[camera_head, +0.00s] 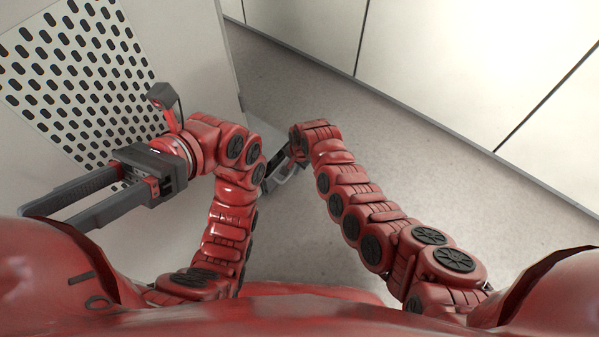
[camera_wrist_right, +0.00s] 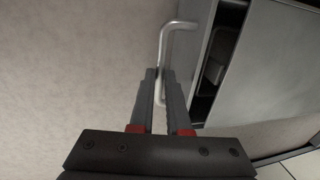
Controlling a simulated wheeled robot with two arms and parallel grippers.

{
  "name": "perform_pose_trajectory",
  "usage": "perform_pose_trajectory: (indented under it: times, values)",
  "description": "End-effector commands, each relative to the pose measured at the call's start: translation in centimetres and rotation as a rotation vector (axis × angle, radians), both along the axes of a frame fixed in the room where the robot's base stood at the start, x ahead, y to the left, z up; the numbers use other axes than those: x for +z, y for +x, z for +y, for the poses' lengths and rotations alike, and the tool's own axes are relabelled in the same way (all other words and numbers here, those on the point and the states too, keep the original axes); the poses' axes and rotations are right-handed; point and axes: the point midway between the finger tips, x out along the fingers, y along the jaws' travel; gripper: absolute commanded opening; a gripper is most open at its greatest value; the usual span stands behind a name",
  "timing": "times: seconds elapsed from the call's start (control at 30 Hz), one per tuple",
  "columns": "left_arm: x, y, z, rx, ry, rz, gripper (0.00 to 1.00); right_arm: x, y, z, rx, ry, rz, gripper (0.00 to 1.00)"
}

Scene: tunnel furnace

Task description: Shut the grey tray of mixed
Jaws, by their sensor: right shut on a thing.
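In the right wrist view a silver bar handle (camera_wrist_right: 166,38) stands out from a grey front (camera_wrist_right: 196,55), which I take for the grey tray's. A dark gap (camera_wrist_right: 225,50) behind this front shows it stands out from the grey panel (camera_wrist_right: 268,70). My right gripper (camera_wrist_right: 160,76) has its fingers on either side of the handle and is shut on it. In the head view my right gripper (camera_head: 283,178) is mostly hidden by its own wrist. My left gripper (camera_head: 45,218) is open and empty at the left. No label can be read.
A pale cabinet with a slotted panel (camera_head: 80,75) stands at the left, close by my left arm. White panels (camera_head: 440,60) run along the far right. The grey floor (camera_head: 400,165) between them is clear.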

Motion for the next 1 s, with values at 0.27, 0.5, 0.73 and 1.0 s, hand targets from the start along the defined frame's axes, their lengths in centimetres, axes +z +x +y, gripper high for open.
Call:
perform_pose_trajectory:
  times: [0.27, 0.5, 0.73, 1.0]
  values:
    - [-0.6, -1.6, 1.4, -0.056, -0.057, -0.106, 0.50, 0.1, 0.5, 0.4, -0.001, 0.000, -0.005, 0.00]
    - [-0.6, -1.6, 1.5, -0.058, -0.059, -0.109, 0.50, 0.2, 0.6, 0.6, -0.001, 0.004, -0.010, 0.00]
    - [-0.6, -1.6, 1.5, -0.057, -0.059, -0.108, 0.50, 0.2, 0.6, 0.6, 0.000, 0.005, -0.009, 0.38]
    - [-0.6, -1.5, 1.4, -0.056, -0.058, -0.107, 0.50, 0.1, 0.5, 0.5, 0.000, 0.002, -0.004, 0.45]
